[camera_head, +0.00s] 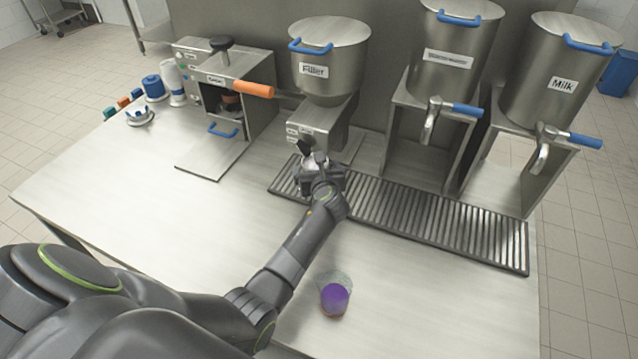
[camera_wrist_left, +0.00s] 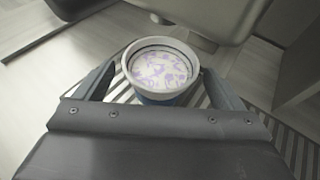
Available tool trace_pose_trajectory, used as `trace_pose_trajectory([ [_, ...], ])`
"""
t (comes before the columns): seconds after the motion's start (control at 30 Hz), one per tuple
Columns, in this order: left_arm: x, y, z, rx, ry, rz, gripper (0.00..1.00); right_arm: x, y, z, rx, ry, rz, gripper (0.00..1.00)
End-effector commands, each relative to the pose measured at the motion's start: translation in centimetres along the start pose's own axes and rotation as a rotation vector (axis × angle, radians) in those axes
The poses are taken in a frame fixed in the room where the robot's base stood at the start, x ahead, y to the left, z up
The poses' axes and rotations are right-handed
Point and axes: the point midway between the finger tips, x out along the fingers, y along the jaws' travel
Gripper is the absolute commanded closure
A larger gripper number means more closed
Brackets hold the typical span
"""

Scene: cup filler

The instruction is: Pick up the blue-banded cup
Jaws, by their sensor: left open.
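A cup with a blue band (camera_wrist_left: 160,75) stands on the slatted drip grate under the filler in the left wrist view. It has a pale rim and holds a whitish filling with purple swirls. My left gripper (camera_wrist_left: 160,90) is open, with one finger on each side of the cup and small gaps between the fingers and its wall. In the head view my left gripper (camera_head: 318,168) is under the filler spout, and it mostly hides the cup there. My right gripper is not in view.
A clear cup with purple contents (camera_head: 335,298) stands on the table right of my left forearm. The filler hopper (camera_head: 330,65) hangs just above the gripper. The long drip grate (camera_head: 440,225) runs right under two steel dispensers. The table's left part (camera_head: 110,190) is clear.

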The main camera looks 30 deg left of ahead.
Motion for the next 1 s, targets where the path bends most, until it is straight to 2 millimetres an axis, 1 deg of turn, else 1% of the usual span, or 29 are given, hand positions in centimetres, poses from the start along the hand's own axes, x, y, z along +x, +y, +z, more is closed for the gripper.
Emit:
trace_pose_trajectory([
  [0.03,0.7,0.0,-0.4,0.002,-0.001,0.001,0.1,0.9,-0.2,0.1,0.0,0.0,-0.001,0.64],
  [0.2,1.7,0.1,-0.2,0.002,-0.001,0.001,0.1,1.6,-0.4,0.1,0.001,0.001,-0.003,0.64],
  [0.6,2.0,0.0,0.1,0.001,0.0,0.0,0.1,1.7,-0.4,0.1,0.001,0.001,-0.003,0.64],
  [0.67,2.0,0.0,0.0,0.001,0.0,0.0,0.17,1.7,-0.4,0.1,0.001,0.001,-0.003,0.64],
  [1.0,2.0,0.0,0.0,0.001,0.001,0.0,0.61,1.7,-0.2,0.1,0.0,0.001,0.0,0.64],
])
